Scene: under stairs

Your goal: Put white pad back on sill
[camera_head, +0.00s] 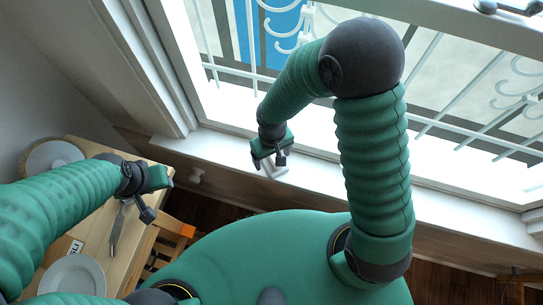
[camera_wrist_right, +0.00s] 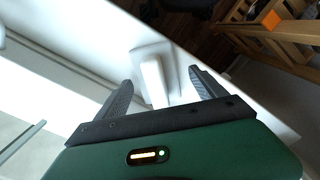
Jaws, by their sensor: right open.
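The white pad (camera_head: 272,170) shows partly below my right gripper (camera_head: 268,160), at the inner edge of the white window sill (camera_head: 215,148). In the right wrist view the pad (camera_wrist_right: 153,82) is a pale block with a raised long part on a flatter square base. It lies on the white sill (camera_wrist_right: 80,40), between and beyond the two dark fingers of my right gripper (camera_wrist_right: 158,90). These fingers are apart, and I see no clear contact with the pad. My left gripper (camera_head: 148,195) is over the wooden table at the left; its finger gap is unclear.
The wooden table (camera_head: 125,245) holds a white plate (camera_head: 72,277) and a round item (camera_head: 52,155). A wooden chair (camera_head: 172,232) stands beside it. White window bars (camera_head: 450,130) rise behind the sill. The sill is clear to the right.

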